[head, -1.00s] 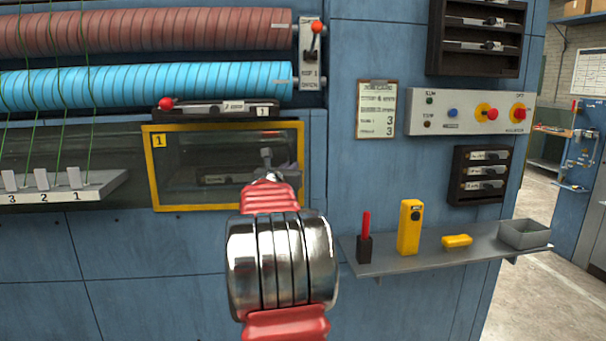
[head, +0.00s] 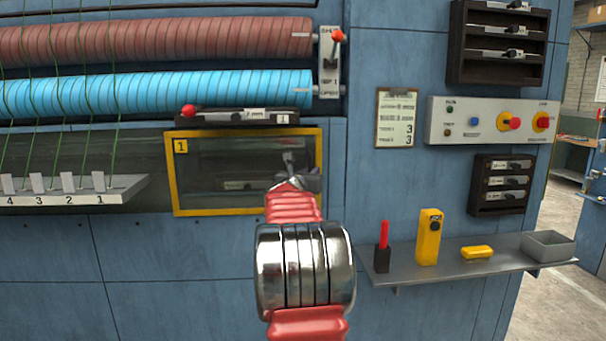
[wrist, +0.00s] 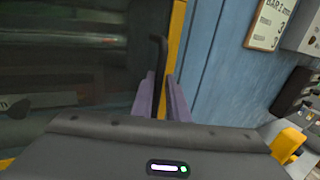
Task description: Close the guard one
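Guard one (head: 246,212) is a clear panel in a yellow frame, marked 1, on the blue machine front. In the head view it looks upright and roughly flush; I cannot tell whether it is fully closed. A dark upright bar, apparently its handle (wrist: 158,52), stands just inside the frame's right side (wrist: 177,32). My gripper (head: 298,180) is at the guard's lower right. In the wrist view its two purple-grey fingers (wrist: 162,97) stand on either side of the bar; whether they press on it is unclear. My wrist hides the guard's lower right part.
A dark gauge holder (head: 238,118) with a red knob sits just above the guard. A grey shelf (head: 440,270) with a red-handled tool, a yellow device, a yellow block and a grey bin juts out at right. A control panel (head: 490,122) is above it.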

